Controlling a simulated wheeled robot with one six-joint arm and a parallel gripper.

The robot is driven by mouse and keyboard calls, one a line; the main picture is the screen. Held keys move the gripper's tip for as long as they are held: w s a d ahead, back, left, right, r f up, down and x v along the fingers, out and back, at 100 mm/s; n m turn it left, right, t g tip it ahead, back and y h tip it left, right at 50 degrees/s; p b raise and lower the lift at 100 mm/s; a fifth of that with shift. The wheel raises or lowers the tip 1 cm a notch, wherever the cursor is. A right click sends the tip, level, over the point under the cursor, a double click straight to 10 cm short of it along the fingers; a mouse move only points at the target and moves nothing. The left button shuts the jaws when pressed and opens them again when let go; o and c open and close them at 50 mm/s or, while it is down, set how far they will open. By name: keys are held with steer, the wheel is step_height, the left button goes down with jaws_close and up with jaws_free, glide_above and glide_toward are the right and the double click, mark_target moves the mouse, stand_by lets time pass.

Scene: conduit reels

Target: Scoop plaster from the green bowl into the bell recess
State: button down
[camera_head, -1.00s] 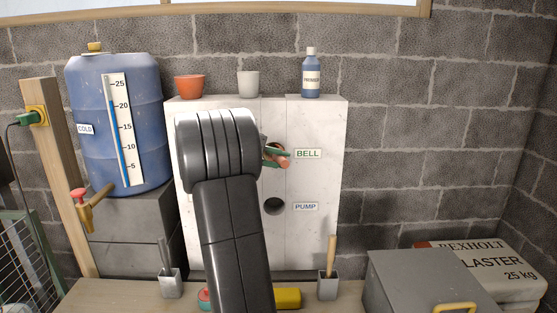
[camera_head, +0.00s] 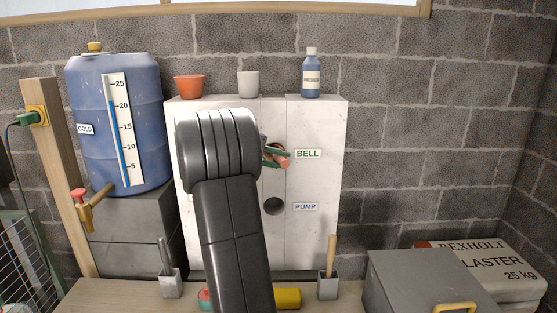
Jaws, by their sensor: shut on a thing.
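My gripper (camera_head: 274,158), with green fingers, is partly hidden behind my arm. It is at the upper hole of the white wall block (camera_head: 318,185), beside the BELL label (camera_head: 308,154). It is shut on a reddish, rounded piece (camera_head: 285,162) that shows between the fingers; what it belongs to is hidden. The dark bell recess (camera_head: 278,147) shows only in part behind the gripper. No green bowl can be made out, and no plaster shows in the recess.
A lower round hole (camera_head: 273,206) sits beside the PUMP label. Tool holders (camera_head: 170,284) (camera_head: 328,287) and a yellow block (camera_head: 288,298) stand on the bench. A grey box (camera_head: 410,285) and plaster sack (camera_head: 510,275) are at right. Pots and a bottle (camera_head: 311,80) stand on the block.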

steer(key=s+b, duration=0.5)
steer(key=s, duration=0.9)
stand_by(1.0)
stand_by(0.4)
